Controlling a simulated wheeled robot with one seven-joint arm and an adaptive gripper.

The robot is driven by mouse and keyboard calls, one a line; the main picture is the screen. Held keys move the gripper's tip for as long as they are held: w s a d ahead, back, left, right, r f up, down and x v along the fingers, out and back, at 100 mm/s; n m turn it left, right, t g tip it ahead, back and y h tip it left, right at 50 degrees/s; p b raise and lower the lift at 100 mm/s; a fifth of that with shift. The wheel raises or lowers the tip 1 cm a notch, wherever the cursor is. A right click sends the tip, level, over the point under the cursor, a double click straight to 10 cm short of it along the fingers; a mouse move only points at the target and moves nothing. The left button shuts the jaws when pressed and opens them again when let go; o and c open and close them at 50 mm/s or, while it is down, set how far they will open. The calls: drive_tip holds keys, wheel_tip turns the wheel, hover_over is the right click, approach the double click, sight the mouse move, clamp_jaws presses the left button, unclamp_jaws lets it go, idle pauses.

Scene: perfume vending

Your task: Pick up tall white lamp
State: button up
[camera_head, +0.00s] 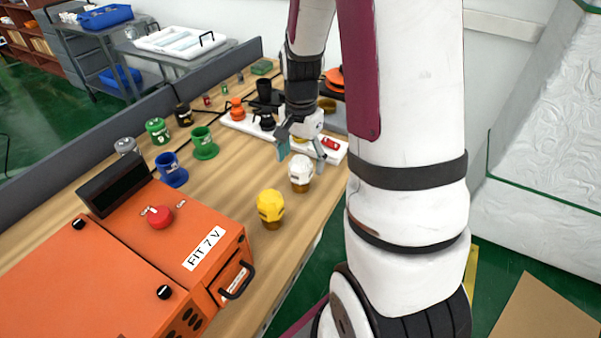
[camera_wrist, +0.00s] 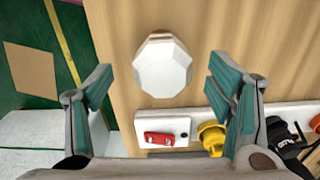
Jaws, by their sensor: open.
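The white lamp (camera_head: 301,169) has a faceted white head on a small brown base. It stands upright on the wooden table near its front edge. The wrist view shows its white faceted top (camera_wrist: 162,66) from above. My gripper (camera_head: 300,150) is open and empty, close to the lamp on its far side in the head view. In the wrist view the lamp lies between and slightly ahead of the two fingertips, with a gap on each side.
A yellow lamp (camera_head: 270,206) stands nearer the orange machine (camera_head: 190,235). Green (camera_head: 204,145) and blue (camera_head: 171,170) cups stand to the left.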

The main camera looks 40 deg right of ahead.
wheel_tip(320, 180, down, 4)
drive_tip(key=shift+w+f, duration=0.1)
drive_tip(key=shift+w, duration=0.05)
drive_tip(key=shift+c, duration=0.5)
drive_tip(key=c, duration=1.2)
drive_tip(key=shift+c, duration=0.2)
drive_tip(key=shift+r, duration=0.2)
drive_tip(key=shift+r, duration=0.55)
wheel_tip(320, 180, up, 2)
drive_tip(key=shift+r, duration=0.15)
drive_tip(key=s+d, duration=0.2)
drive_tip(key=s, duration=0.5)
drive_tip(key=s+d+r, duration=0.1)
drive_tip(key=s+d, duration=0.1)
drive_tip(key=s, duration=0.6)
drive_tip(key=shift+s+d+r, duration=0.2)
drive_tip(key=shift+d, duration=0.1)
